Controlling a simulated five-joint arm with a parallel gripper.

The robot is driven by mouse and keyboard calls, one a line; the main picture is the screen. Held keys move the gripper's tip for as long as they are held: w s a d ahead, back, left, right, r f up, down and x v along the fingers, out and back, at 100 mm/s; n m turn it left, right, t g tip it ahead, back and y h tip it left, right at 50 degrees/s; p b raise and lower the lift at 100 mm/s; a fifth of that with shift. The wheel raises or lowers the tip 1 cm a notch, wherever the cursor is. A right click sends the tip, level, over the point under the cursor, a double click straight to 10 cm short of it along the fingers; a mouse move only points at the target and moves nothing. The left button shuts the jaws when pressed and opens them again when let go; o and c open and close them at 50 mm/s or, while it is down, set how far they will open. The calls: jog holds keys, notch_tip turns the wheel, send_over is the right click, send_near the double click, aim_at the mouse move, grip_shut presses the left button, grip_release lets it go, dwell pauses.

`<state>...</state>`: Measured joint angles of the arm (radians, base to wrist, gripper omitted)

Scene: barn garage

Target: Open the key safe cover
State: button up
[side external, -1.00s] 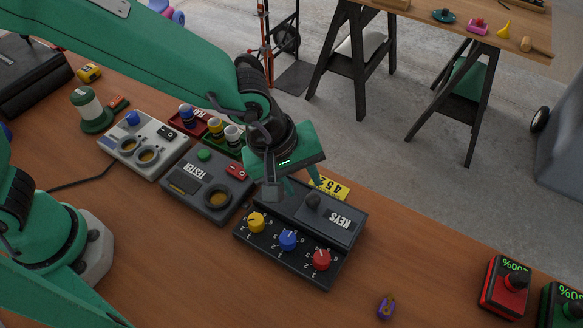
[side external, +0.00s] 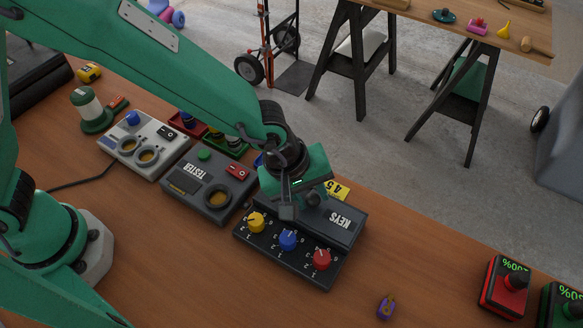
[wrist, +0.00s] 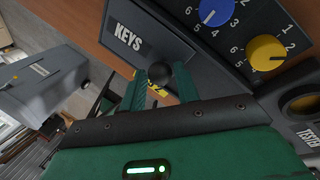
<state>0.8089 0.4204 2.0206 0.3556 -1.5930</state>
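The key safe (side external: 270,235) is a dark box on the wooden bench. Its grey cover marked KEYS (side external: 338,220) lies closed over the half away from the dials; the cover also shows in the wrist view (wrist: 150,45). A round black knob (side external: 313,199) stands on the cover. My gripper (side external: 302,205) is low over the cover, at the knob. In the wrist view my gripper's green fingers (wrist: 160,84) are apart, one on each side of the knob (wrist: 159,72). A gap shows between fingers and knob; contact is not clear.
Yellow (side external: 256,222), blue (side external: 288,240) and red (side external: 321,259) dials line the safe's front. A yellow number tag (side external: 337,190) lies behind it. The tester box (side external: 208,186) is close on the left. Bare bench lies to the right, with a small purple object (side external: 386,306).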

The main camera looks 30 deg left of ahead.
grip_shut()
jog(key=a, duration=1)
jog(key=shift+a, duration=0.15)
jog(key=shift+o, duration=0.7)
grip_release()
jog(key=shift+r, duration=0.15)
jog(key=v, duration=0.7)
jog(key=shift+s+r, duration=0.2)
jog(key=shift+r, duration=0.05)
